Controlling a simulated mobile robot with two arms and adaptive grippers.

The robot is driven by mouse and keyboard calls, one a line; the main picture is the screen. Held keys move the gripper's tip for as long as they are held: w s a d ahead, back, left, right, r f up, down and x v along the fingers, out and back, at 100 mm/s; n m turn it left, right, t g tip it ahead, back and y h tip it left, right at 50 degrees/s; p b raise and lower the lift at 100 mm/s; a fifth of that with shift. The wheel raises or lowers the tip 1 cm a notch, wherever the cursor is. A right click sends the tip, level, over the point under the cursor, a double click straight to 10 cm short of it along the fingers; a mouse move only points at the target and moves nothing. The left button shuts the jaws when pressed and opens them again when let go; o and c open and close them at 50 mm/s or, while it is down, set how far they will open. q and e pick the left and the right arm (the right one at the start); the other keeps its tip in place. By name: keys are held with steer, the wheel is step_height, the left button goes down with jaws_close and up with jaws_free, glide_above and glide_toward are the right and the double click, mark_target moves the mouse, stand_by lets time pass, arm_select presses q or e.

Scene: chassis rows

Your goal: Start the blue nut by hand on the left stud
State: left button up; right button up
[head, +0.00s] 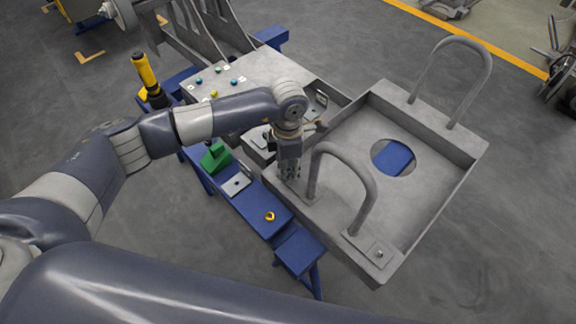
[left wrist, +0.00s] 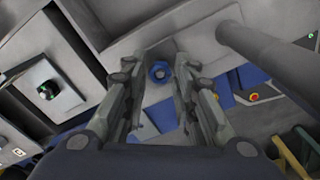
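The blue nut (left wrist: 160,72) shows in the left wrist view as a small ring against the grey metal flange of the chassis tray, between my left fingertips. A stud end in its dark centre cannot be made out, nor how far it is threaded. My left gripper (left wrist: 155,68) points down at it with its fingers apart and some space beside the nut. In the head view my left gripper (head: 289,174) is over the tray's near-left corner by the handle foot, and it hides the nut and left stud. My right gripper is not in view.
The grey tray (head: 440,205) has two tall bent handles (head: 372,200) and a round hole. A small stud (head: 379,254) stands on its near corner. A blue bench (head: 262,222) carries a yellow nut (head: 270,216) and a green block (head: 215,157). A yellow-black tool (head: 147,75) stands left.

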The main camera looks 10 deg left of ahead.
arm_select(q)
steer(key=shift+o, duration=0.3)
steer(key=shift+r, duration=0.2)
step_height(320, 180, up, 12)
steer(key=shift+f, duration=0.15)
stand_by(0.6)
